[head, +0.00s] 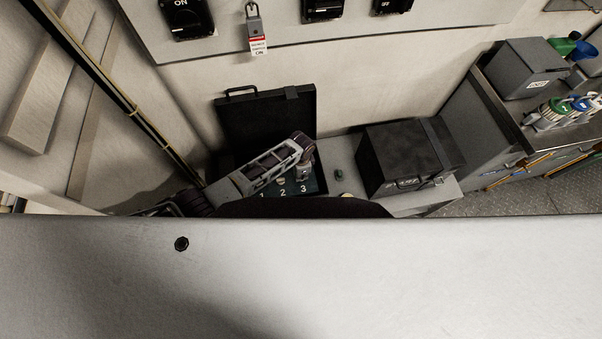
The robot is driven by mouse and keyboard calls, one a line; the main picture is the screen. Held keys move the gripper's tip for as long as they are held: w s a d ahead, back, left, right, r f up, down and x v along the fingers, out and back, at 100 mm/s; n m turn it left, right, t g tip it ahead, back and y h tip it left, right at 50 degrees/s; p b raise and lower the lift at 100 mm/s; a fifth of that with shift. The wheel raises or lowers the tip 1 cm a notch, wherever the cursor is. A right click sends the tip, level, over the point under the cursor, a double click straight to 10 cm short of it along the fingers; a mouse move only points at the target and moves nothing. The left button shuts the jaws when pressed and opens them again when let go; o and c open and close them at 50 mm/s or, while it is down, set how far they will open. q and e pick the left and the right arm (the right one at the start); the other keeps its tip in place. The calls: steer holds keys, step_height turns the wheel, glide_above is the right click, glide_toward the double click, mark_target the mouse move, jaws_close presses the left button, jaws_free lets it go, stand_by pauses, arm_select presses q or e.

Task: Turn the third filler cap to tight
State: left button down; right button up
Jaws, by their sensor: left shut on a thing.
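An open black case (266,118) stands with its lid up against the back wall. In it is a dark panel marked 1, 2 and 3, with its front part hidden. A small pale cap (281,181) shows above the number 2. My left gripper (304,173) reaches in from the left and points down at the place above the number 3 (303,189). It is shut on the third filler cap, which its fingers mostly hide. I cannot tell how far the cap is turned. My right gripper is not in view.
A black box (399,158) stands right of the case on the pale bench (438,195). Switches and a red-and-white tag (259,46) are on the wall panel above. A grey bin (527,68) stands at the right.

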arm_select(q)
steer(key=shift+m, duration=0.6)
steer(key=c, duration=1.5)
jaws_free()
steer(key=shift+r, duration=6)
